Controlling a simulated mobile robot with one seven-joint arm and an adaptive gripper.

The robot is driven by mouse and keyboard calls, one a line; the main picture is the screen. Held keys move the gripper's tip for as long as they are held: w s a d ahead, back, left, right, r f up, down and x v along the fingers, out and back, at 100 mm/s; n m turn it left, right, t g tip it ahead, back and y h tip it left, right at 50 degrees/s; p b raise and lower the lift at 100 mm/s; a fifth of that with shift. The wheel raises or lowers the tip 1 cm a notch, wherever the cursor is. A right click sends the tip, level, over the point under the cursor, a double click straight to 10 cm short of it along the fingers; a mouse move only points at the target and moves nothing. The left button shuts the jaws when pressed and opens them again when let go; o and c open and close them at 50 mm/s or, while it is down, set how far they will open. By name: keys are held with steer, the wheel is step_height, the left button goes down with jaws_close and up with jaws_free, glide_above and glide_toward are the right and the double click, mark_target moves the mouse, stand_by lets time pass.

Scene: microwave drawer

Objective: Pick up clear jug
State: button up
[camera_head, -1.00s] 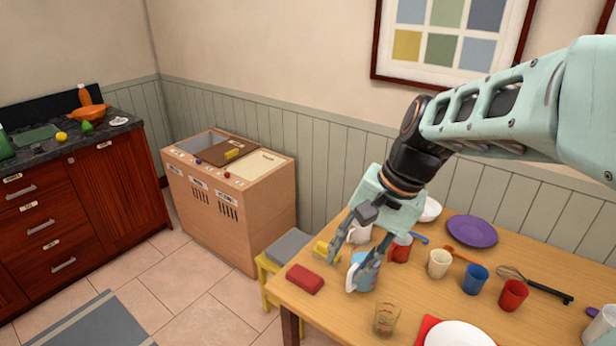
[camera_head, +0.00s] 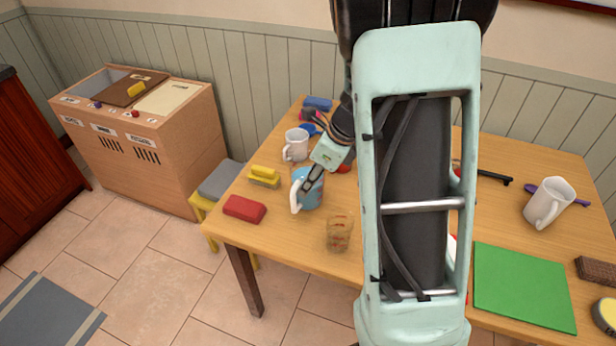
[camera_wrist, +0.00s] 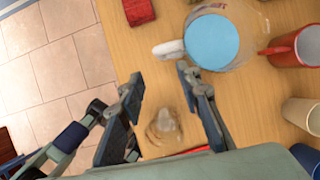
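The clear jug (camera_wrist: 239,62) has see-through walls, a blue round area inside and a white handle. It stands upright on the table and also shows in the head view (camera_head: 312,192), partly behind my gripper. My gripper (camera_wrist: 160,78) is open and empty. In the wrist view its right finger is close to the jug's handle; I cannot tell whether they touch. A small clear measuring cup with red marks (camera_head: 339,233) stands in front of the jug. In the wrist view the cup (camera_wrist: 163,128) shows between my fingers, lower down.
A red block (camera_head: 244,208), yellow sponge (camera_head: 264,176) and white mug (camera_head: 296,144) stand left of and behind the jug. A red mug (camera_wrist: 296,48) is right of it in the wrist view. A green board (camera_head: 523,287) lies at right. My arm hides the table's middle.

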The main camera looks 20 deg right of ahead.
steer(key=b, duration=0.1)
glide_toward(296, 212)
steer(key=w+a, duration=0.1)
steer(key=shift+m, duration=0.3)
steer(key=shift+b+x, duration=0.5)
steer(key=shift+x, duration=2.65)
steer(key=shift+a, duration=0.1)
steer(key=shift+r, duration=0.1)
jaws_close()
steer(key=shift+w, duration=0.15)
